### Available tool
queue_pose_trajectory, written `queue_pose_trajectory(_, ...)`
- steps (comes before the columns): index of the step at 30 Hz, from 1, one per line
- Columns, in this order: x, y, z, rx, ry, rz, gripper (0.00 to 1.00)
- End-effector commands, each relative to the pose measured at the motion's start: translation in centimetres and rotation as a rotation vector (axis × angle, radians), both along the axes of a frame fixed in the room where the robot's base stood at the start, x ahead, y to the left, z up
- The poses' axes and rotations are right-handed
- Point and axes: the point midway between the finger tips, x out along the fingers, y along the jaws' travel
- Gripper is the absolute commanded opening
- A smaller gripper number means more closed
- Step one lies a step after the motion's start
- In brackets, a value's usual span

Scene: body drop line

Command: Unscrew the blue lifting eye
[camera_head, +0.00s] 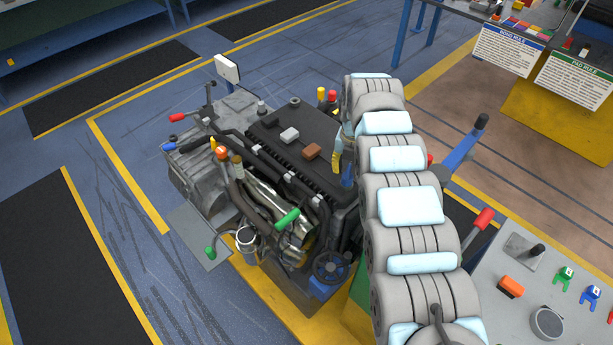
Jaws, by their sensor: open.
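A small blue upright piece (347,171), which looks like the blue lifting eye, stands at the right rear edge of the engine's dark top cover (300,140). My arm covers part of it, and its ring and thread cannot be made out. My gripper (341,155) shows only in part at the left side of my arm, just above the blue piece. It is open. Whether its fingers stand around the blue piece or beside it cannot be told.
Red-tipped (321,95) and yellow-tipped parts stand behind. Pipes and a green handle (287,218) crowd the front. A grey panel (500,275) at lower right bears small green and blue pieces. Floor at left is clear.

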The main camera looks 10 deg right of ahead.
Motion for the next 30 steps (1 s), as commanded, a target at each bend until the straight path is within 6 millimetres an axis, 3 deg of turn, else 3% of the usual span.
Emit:
queue_pose_trajectory(5, 0.1, -0.1, 1.7, -0.001, -0.003, -0.001, 0.38)
queue_pose_trajectory(21, 0.0, -0.1, 10.9, -0.001, 0.000, -0.001, 0.38)
queue_pose_trajectory(30, 0.0, 0.0, 11.7, 0.000, 0.000, 0.001, 0.38)
